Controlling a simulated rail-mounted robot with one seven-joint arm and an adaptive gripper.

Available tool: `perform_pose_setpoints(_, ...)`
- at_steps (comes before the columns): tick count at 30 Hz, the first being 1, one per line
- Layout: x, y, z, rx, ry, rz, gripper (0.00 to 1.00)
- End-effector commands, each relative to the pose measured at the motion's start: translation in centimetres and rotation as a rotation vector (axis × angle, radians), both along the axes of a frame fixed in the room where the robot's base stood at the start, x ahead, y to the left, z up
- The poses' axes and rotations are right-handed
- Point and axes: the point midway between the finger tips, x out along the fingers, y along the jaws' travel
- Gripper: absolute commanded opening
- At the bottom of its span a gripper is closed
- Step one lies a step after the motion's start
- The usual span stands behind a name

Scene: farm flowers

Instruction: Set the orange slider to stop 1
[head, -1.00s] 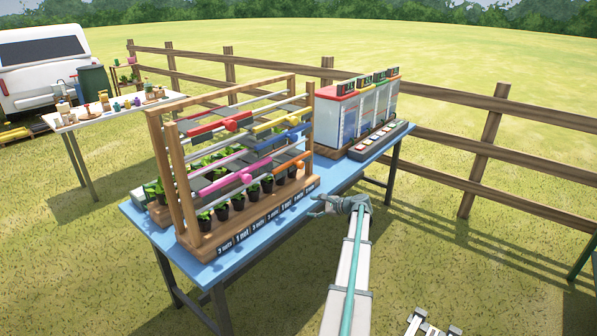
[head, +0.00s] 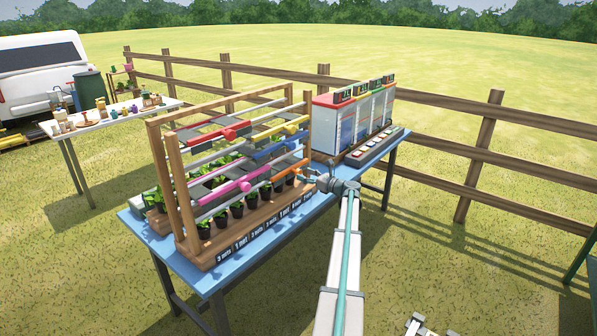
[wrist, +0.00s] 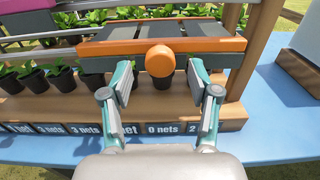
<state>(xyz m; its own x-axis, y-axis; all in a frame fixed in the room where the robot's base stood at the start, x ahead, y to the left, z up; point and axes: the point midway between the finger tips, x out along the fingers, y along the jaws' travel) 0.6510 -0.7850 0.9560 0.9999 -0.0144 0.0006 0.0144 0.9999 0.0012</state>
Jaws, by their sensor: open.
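The orange slider (wrist: 200,46) is a flat frame with dark panels and a round orange knob (wrist: 160,61) on its front. In the wrist view it is at top centre, above a dark pot. My gripper (wrist: 160,83) is open, with one teal-and-grey finger on each side of the knob; I cannot tell if either touches it. In the head view my gripper (head: 311,176) is at the right end of the rack, by the lower front rail, and the orange slider (head: 291,170) is partly hidden there. Labels such as "0 nets" (wrist: 166,129) run along the rack's base.
The wooden rack (head: 183,190) holds red, yellow, blue and magenta sliders (head: 231,192) on rails above potted plants. Its right post (wrist: 245,50) stands close to my right finger. A cabinet with coloured tops (head: 335,125) is farther right on the blue table (head: 333,195).

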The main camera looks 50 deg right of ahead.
Motion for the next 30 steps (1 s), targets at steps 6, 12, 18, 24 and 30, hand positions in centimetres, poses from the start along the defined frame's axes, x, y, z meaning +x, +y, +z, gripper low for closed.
perform_pose_setpoints(6,3.1,-0.1,0.1,0.0,0.001,0.001,0.61)
perform_pose_setpoints(12,4.2,-0.1,0.0,-0.001,0.001,-0.001,0.61)
perform_pose_setpoints(18,4.3,-0.1,-0.1,-0.001,0.001,-0.001,0.61)
perform_pose_setpoints(24,4.3,-0.1,-0.1,-0.001,0.001,-0.001,0.41)
perform_pose_setpoints(30,4.3,-0.1,0.0,-0.001,0.001,-0.001,0.08)
